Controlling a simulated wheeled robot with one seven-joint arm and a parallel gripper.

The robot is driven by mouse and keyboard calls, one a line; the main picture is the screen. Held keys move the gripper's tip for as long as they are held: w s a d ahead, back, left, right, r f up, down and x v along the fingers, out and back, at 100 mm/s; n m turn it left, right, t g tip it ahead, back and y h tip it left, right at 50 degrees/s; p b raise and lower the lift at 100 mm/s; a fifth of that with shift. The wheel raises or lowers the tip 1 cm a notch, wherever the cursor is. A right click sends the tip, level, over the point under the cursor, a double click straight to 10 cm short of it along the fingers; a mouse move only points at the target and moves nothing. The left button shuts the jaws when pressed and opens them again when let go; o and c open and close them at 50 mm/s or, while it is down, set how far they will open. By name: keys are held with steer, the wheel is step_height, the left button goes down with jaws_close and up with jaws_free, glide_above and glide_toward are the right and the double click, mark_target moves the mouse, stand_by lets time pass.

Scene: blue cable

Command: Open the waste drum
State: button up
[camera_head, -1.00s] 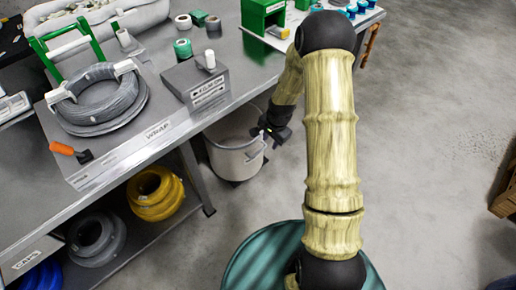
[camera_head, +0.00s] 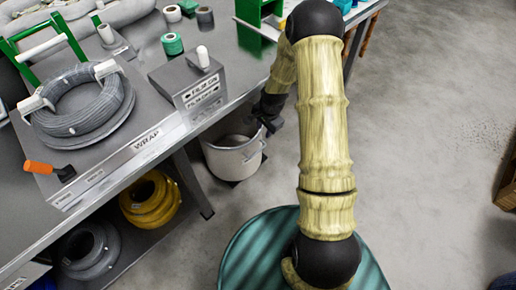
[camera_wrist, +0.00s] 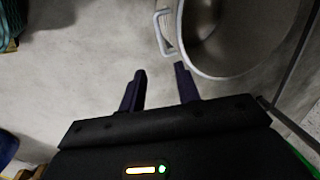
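A pale grey round drum (camera_head: 233,160) stands on the floor beside the workbench. In the wrist view the drum (camera_wrist: 203,55) is at the upper right; its top appears open, with a smooth grey inside and no lid on it. Its loop handle (camera_wrist: 158,33) sticks out on the left. My gripper (camera_wrist: 161,77) is open and empty, its two dark fingers apart, pointing toward the handle but short of it. In the head view my gripper (camera_head: 272,122) is dark and partly hidden behind my arm, by the drum's upper right rim.
The metal workbench (camera_head: 130,165) carries a grey cable coil (camera_head: 80,103), an orange-handled tool (camera_head: 48,170) and tape rolls. A yellow coil (camera_head: 150,200) and a grey coil (camera_head: 88,250) lie on the shelf below. Open concrete floor (camera_head: 430,130) is at right.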

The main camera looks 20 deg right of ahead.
mark_target(258, 151)
steer(key=w+f+b, duration=0.1)
steer(key=f+b, duration=0.1)
steer(key=f, duration=0.3)
steer(key=w+a+f+b, duration=0.1)
steer(key=f+b, duration=0.1)
steer(key=f, duration=0.4)
steer(key=f+b, duration=0.1)
steer(key=f, duration=0.5)
steer(key=shift+w+a+b, duration=0.2)
steer(key=shift+w+b, duration=0.2)
jaws_close()
